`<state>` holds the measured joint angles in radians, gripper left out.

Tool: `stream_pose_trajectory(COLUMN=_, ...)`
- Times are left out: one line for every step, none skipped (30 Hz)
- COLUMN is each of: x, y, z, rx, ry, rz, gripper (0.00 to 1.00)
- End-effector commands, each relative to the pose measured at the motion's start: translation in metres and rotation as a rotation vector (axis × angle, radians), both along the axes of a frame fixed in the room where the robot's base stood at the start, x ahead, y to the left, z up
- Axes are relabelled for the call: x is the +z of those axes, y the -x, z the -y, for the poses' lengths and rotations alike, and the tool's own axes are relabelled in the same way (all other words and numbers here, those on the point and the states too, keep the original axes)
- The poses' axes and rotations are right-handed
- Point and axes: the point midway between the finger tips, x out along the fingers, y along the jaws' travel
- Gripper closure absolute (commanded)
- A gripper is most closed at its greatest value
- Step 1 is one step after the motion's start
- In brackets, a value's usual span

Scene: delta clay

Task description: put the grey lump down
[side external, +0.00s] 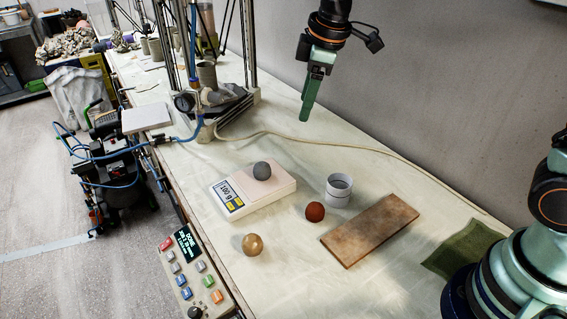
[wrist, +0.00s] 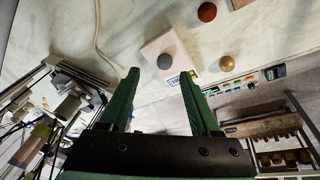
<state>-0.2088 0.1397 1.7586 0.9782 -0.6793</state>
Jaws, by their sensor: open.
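The grey lump (side external: 262,170) rests on the pale pan of the white scale (side external: 245,205), whose display seems to read 100 g. In the wrist view the grey lump (wrist: 165,61) sits on the scale's pan (wrist: 178,45), beyond and between my fingers. My gripper (side external: 306,115) is raised well above the table, behind the scale and apart from the lump. In the wrist view my gripper (wrist: 160,88) has its two green fingers spread wide with nothing between them.
A red-brown ball (side external: 314,211), a tan ball (side external: 253,244), a white cup (side external: 339,190) and a brown board (side external: 370,230) are around the scale. A button panel (side external: 190,275) lines the front edge. A delta frame (side external: 250,50) stands at the back left.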

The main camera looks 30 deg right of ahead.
Motion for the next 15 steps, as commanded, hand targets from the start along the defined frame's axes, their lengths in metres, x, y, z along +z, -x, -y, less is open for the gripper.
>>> stream_pose_trajectory(x=-0.012, y=-0.011, z=-0.011, rx=0.066, ry=0.018, rz=-0.021, gripper=0.36)
stream_pose_trajectory(x=-0.018, y=-0.017, z=-0.017, rx=0.104, ry=0.027, rz=-0.03, gripper=0.36)
stream_pose_trajectory(x=-0.025, y=-0.024, z=-0.024, rx=0.153, ry=0.038, rz=-0.039, gripper=0.36)
stream_pose_trajectory(x=-0.031, y=-0.029, z=-0.03, rx=0.187, ry=0.046, rz=-0.046, gripper=0.36)
stream_pose_trajectory(x=-0.037, y=-0.033, z=-0.035, rx=0.221, ry=0.053, rz=-0.052, gripper=0.36)
stream_pose_trajectory(x=-0.044, y=-0.038, z=-0.041, rx=0.261, ry=0.062, rz=-0.06, gripper=0.36)
stream_pose_trajectory(x=-0.049, y=-0.041, z=-0.045, rx=0.288, ry=0.068, rz=-0.065, gripper=0.36)
stream_pose_trajectory(x=-0.053, y=-0.044, z=-0.048, rx=0.311, ry=0.073, rz=-0.07, gripper=0.36)
stream_pose_trajectory(x=-0.058, y=-0.047, z=-0.053, rx=0.339, ry=0.078, rz=-0.075, gripper=0.36)
stream_pose_trajectory(x=-0.062, y=-0.049, z=-0.055, rx=0.358, ry=0.082, rz=-0.079, gripper=0.36)
stream_pose_trajectory(x=-0.064, y=-0.05, z=-0.058, rx=0.372, ry=0.085, rz=-0.081, gripper=0.36)
stream_pose_trajectory(x=-0.067, y=-0.052, z=-0.06, rx=0.386, ry=0.088, rz=-0.084, gripper=0.36)
stream_pose_trajectory(x=-0.069, y=-0.053, z=-0.061, rx=0.394, ry=0.09, rz=-0.085, gripper=0.36)
stream_pose_trajectory(x=-0.071, y=-0.053, z=-0.062, rx=0.4, ry=0.091, rz=-0.086, gripper=0.36)
stream_pose_trajectory(x=-0.075, y=-0.054, z=-0.062, rx=0.405, ry=0.091, rz=-0.086, gripper=0.36)
